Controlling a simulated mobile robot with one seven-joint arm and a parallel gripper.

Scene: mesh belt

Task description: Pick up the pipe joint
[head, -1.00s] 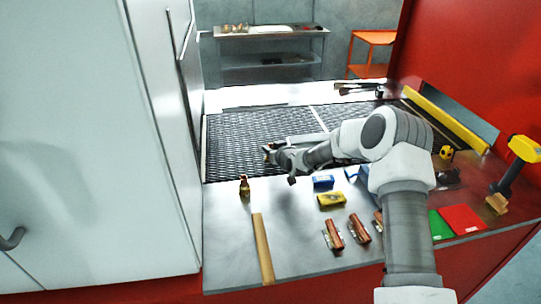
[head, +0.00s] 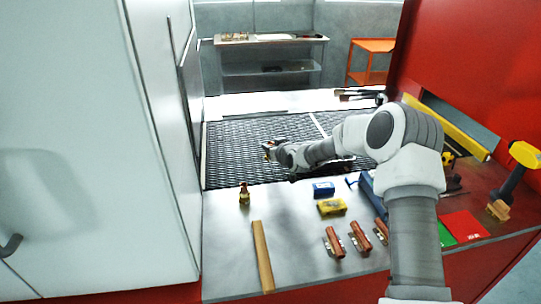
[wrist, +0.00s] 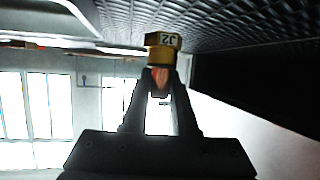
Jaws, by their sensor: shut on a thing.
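The pipe joint (wrist: 163,41), a brass-coloured fitting with a pale marked band and a copper-coloured lower part, sits at my fingertips in the wrist view. My gripper (wrist: 160,78) is shut on its copper part, and the brass end sticks out beyond the fingers. In the head view my gripper (head: 268,152) is over the dark mesh belt (head: 235,130), with only a small orange-brown bit of the held thing showing. A similar brass fitting with a reddish top (head: 244,194) stands upright on the metal table, apart from my gripper.
The metal table (head: 300,270) holds a wooden strip (head: 262,256), a blue box (head: 323,189), a yellow box (head: 332,207) and copper pipe pieces (head: 335,242). A yellow-and-black tool (head: 518,165) stands at the right. A white cabinet (head: 90,150) closes off the left.

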